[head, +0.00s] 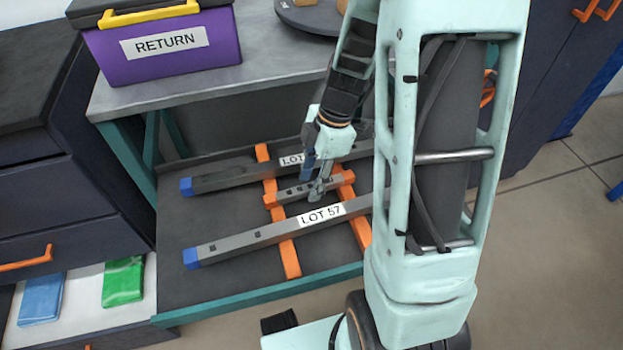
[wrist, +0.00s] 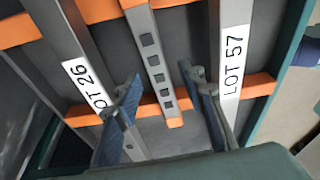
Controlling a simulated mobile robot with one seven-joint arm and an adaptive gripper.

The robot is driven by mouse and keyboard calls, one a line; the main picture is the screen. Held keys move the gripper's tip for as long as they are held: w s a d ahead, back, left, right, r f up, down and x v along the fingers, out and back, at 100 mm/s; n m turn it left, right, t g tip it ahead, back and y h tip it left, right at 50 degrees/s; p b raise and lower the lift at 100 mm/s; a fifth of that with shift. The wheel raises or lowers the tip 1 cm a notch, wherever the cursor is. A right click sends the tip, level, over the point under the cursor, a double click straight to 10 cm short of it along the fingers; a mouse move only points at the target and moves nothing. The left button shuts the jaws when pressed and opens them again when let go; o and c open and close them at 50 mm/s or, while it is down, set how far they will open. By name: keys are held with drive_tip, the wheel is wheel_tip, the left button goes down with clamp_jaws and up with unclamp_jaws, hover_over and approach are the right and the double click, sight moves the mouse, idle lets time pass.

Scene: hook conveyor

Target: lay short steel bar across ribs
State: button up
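The short steel bar (head: 293,193), grey with several dark square holes and an orange end, lies across the two orange ribs (head: 287,255) between two longer steel bars. The wrist view shows it (wrist: 152,55) running between the fingers, its orange end toward the bottom of the picture. My gripper (head: 318,190) is low over the bar, pointing down. In the wrist view my gripper (wrist: 165,105) is open, one finger on each side of the bar with visible gaps. In the head view the fingers cover part of the bar.
The long bar labelled LOT 26 (head: 232,177) lies behind and the LOT 57 bar (head: 245,240) in front, both with blue ends. A purple RETURN bin (head: 165,60) stands on the upper shelf. Dark tray floor (head: 190,220) is clear at left.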

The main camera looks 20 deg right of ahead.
drive_tip(key=v, duration=1.2)
